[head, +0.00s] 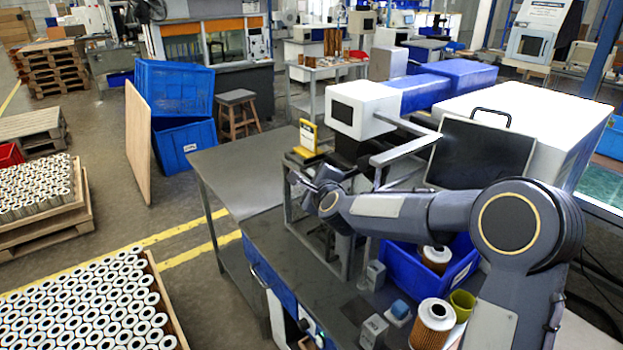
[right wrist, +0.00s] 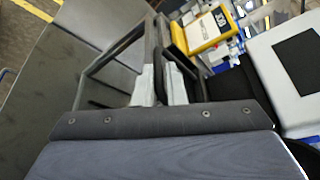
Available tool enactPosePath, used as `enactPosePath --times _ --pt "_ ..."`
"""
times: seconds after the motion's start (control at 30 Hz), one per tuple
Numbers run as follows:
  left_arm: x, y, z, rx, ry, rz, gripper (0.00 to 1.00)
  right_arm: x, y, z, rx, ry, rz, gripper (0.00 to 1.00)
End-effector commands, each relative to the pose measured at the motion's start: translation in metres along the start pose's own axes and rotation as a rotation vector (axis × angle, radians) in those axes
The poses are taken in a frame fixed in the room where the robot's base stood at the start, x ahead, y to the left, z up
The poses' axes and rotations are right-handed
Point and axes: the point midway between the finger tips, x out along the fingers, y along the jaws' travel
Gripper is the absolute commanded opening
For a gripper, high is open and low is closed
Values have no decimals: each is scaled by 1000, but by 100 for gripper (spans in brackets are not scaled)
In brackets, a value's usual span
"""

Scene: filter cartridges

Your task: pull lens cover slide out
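The marking machine's white head (head: 365,107) has a dark front panel and sits on the blue-and-white body. It also shows at the right of the right wrist view (right wrist: 291,70). My right gripper (head: 322,178) is below and left of this head, by the dark metal frame. In the right wrist view its two pale fingers (right wrist: 160,84) stand close together with a narrow dark strip between them. I cannot tell whether the strip is gripped or lies behind. I cannot make out the lens cover slide with certainty. My left gripper is out of view.
A yellow stand with a white label (head: 307,137) is close behind the gripper. A blue bin (head: 457,268) holding a filter cartridge (head: 435,258) and another cartridge (head: 432,325) are below my right arm. The grey side table (head: 240,165) is bare.

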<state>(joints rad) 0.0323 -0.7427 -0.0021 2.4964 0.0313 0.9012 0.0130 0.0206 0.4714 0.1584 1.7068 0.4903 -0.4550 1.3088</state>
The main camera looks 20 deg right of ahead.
Motion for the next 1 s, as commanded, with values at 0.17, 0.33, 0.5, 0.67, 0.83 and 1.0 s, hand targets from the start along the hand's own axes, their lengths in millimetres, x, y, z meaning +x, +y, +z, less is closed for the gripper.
enactPosePath --times 0.17,0.33,0.5,0.67,0.83,1.0 --pt "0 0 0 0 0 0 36 0 2 0 0 0 3 0" --pt "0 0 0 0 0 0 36 0 2 0 0 0 5 0" --pt "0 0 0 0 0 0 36 -5 10 10 1 -2 7 0" --pt "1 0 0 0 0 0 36 -15 30 34 0 -5 10 0" --pt "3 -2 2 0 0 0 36 -32 58 70 -1 -6 11 0" --pt "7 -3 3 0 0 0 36 -48 86 105 -1 -4 11 0"
